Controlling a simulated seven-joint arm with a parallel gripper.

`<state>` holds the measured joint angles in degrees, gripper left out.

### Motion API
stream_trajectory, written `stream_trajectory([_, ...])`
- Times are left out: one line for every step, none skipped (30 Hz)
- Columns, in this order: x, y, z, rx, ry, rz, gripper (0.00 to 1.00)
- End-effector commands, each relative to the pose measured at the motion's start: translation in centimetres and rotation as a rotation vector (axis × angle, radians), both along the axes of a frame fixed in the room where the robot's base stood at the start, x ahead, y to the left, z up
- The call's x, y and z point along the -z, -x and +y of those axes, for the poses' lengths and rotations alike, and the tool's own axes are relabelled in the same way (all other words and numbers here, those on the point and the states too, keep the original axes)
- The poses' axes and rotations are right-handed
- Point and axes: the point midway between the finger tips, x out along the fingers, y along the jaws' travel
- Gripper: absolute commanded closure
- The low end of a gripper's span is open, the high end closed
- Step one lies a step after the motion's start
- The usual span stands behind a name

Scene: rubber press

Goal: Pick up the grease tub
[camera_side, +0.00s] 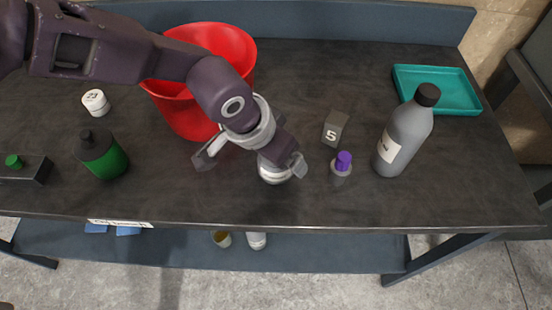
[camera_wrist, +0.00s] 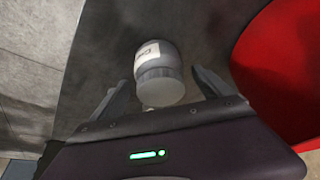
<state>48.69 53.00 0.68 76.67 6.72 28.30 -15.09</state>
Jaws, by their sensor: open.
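My gripper is open, with one finger on each side of the tub. In the wrist view both fingers of my gripper (camera_wrist: 161,78) appear apart from it. Whether they are level with the tub is hard to tell.
A red bucket (camera_side: 186,118) stands close behind my gripper. A numbered grey block (camera_side: 334,130), a purple-capped bottle (camera_side: 341,170) and a grey bottle (camera_side: 405,138) stand to the right. A teal tray (camera_side: 468,104) lies at the back right. A white tub (camera_side: 95,101) and dark green bottle (camera_side: 103,158) are left.

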Motion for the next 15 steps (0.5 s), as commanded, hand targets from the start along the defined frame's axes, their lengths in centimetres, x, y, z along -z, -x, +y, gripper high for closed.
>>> stream_trajectory([-0.01,-0.03,0.0,0.0,0.001,-0.001,0.11])
stream_trajectory([-0.03,-0.03,0.0,0.0,0.001,-0.001,0.11])
stream_trajectory([-0.04,-0.03,0.01,0.0,0.001,-0.001,0.11])
stream_trajectory([-0.04,-0.03,0.01,0.0,0.0,0.0,0.11])
stream_trajectory([-0.05,-0.03,0.02,0.0,0.0,0.0,0.15])
stream_trajectory([-0.05,-0.03,0.02,0.0,0.0,0.0,0.23])
stream_trajectory([-0.06,-0.03,0.02,0.0,0.0,0.0,0.29])
stream_trajectory([-0.06,-0.03,0.02,0.0,0.0,0.0,0.35])
stream_trajectory([-0.07,-0.02,0.02,0.0,0.0,0.0,0.42])
stream_trajectory([-0.07,-0.02,0.02,0.0,0.0,0.0,0.48])
stream_trajectory([-0.07,-0.02,0.02,0.0,0.0,0.0,0.54])
stream_trajectory([-0.07,-0.02,0.02,0.0,0.0,0.0,0.62])
stream_trajectory([-0.08,-0.02,0.02,0.0,0.0,0.0,0.68])
stream_trajectory([-0.08,-0.02,0.02,0.0,0.0,0.0,0.74])
stream_trajectory([-0.08,-0.02,0.02,0.0,0.0,0.0,0.82])
